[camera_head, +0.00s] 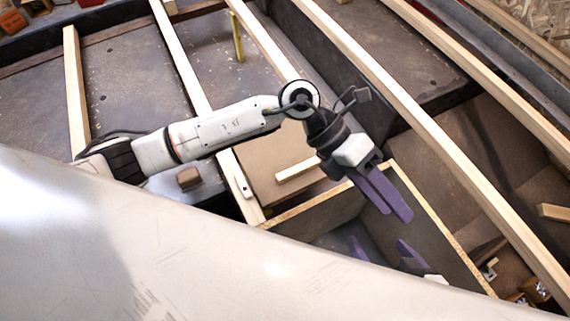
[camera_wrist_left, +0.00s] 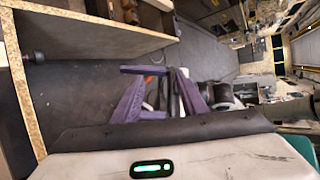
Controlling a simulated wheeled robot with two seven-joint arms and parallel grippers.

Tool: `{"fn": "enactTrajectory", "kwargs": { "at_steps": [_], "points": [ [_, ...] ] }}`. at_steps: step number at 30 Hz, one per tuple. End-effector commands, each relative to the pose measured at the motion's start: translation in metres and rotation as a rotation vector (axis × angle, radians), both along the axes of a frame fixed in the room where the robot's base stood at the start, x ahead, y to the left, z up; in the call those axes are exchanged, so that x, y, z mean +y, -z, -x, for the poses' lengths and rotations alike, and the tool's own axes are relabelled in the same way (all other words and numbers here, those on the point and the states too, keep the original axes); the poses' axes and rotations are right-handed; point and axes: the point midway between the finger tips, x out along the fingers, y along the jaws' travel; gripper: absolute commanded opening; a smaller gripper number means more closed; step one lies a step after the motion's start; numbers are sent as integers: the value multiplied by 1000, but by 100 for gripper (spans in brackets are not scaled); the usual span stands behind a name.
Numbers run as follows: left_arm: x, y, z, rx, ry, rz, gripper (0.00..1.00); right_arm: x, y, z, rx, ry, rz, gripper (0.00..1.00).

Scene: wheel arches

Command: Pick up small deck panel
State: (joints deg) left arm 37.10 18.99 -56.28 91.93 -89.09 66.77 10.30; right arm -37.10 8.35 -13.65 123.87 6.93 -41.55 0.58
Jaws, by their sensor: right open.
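I cannot tell for certain which piece is the small deck panel. A small brown flat panel (camera_head: 268,180) lies left of my left gripper, with a short pale wood strip (camera_head: 298,169) on it. Dark panels with pale plywood edges (camera_head: 440,225) form a box-like opening below the gripper. A plywood-edged panel (camera_wrist_left: 90,38) also shows in the left wrist view. My left gripper (camera_head: 397,216) points down over the opening, its purple fingers apart and empty. My right gripper (camera_head: 383,250) is open and empty, lower in the opening; its arm is hidden.
Long pale wood battens (camera_head: 450,155) cross the floor diagonally. A small brown block (camera_head: 188,178) lies under my left arm. A yellow upright piece (camera_head: 237,38) stands at the back. Metal brackets (camera_head: 489,270) lie at the lower right. A large pale smooth surface fills the lower left.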

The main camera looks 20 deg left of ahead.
Motion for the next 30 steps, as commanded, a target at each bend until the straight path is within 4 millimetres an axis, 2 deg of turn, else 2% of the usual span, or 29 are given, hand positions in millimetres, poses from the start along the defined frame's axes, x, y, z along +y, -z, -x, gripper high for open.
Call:
{"fn": "enactTrajectory", "kwargs": {
  "at_steps": [1, 3, 6, 10, 12, 15, 19, 26, 30],
  "points": [
    [28, 40, -19, -104, 59, -166, 39, 2, 18, -1, -1, -5, -5, 80],
    [70, 70, -45, -210, 113, -384, 39, 5, 24, -1, 1, -12, -11, 80],
    [127, 88, -83, -319, 143, -644, 39, 8, 30, -2, 4, -18, -17, 80],
    [176, 88, -114, -391, 142, -854, 39, 10, 33, -2, 5, -24, -22, 80],
    [189, 88, -122, -408, 140, -909, 39, 11, 33, -2, 7, -27, -22, 80],
    [195, 99, -125, -414, 138, -937, 39, 12, 36, -3, 13, -37, -22, 80],
    [195, 120, -124, -413, 138, -935, 39, 16, 39, -4, 27, -54, -19, 80],
    [195, 138, -123, -414, 138, -933, 39, 19, 42, -4, 45, -73, -17, 80],
    [197, 159, -119, -412, 139, -933, 39, 23, 47, -5, 60, -95, -12, 80]
  ]
}}
